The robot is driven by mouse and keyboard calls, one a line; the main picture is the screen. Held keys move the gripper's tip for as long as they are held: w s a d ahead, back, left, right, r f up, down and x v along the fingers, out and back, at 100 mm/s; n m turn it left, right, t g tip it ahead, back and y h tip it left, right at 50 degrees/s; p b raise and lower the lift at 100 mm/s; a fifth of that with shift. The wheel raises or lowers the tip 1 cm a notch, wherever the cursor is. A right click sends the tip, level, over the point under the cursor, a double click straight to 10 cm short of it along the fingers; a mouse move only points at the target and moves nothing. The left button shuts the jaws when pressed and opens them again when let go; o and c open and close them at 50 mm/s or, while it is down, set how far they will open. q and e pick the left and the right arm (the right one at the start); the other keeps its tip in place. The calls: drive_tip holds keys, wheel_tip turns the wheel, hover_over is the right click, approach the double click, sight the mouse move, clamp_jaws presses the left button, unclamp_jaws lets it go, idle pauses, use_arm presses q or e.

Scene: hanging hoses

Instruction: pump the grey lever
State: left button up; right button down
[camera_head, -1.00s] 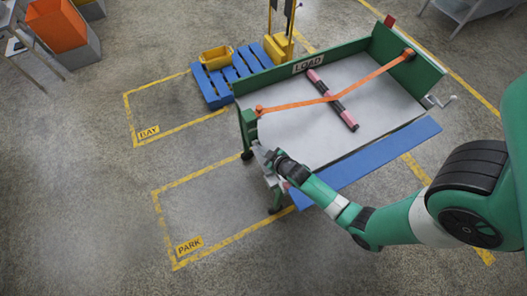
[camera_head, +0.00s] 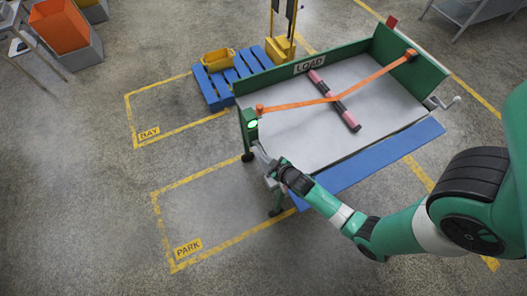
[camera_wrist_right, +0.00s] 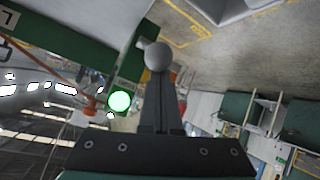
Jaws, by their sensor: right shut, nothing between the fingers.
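The cart (camera_head: 300,150) has green walls, a pale grey bed and a blue flap folded out at its front. The grey lever (camera_head: 260,153) is at the cart's left end, below a lit green lamp (camera_head: 253,124). In the right wrist view its round grey knob (camera_wrist_right: 158,56) shows right at my fingertips, and the green lamp (camera_wrist_right: 120,101) glows to the left. My right gripper (camera_head: 273,166) is shut and empty, against or very close to the lever; I cannot tell if they touch. The right wrist view also shows its closed fingers (camera_wrist_right: 158,100). My left gripper is not in view.
An orange strap (camera_head: 305,104) crosses the bed over a pink and black bar (camera_head: 345,116). A blue pallet (camera_head: 228,80) with a yellow bin (camera_head: 216,60) stands behind the cart. The marked PARK floor area (camera_head: 205,215) left of the cart is clear.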

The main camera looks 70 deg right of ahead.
drive_tip(key=w+a+r+p+v, duration=0.1)
drive_tip(key=p+v, duration=0.1)
drive_tip(key=v, duration=0.7)
drive_tip(key=shift+p, duration=0.3)
drive_tip(key=shift+w+r, duration=0.1)
drive_tip(key=shift+w, duration=0.05)
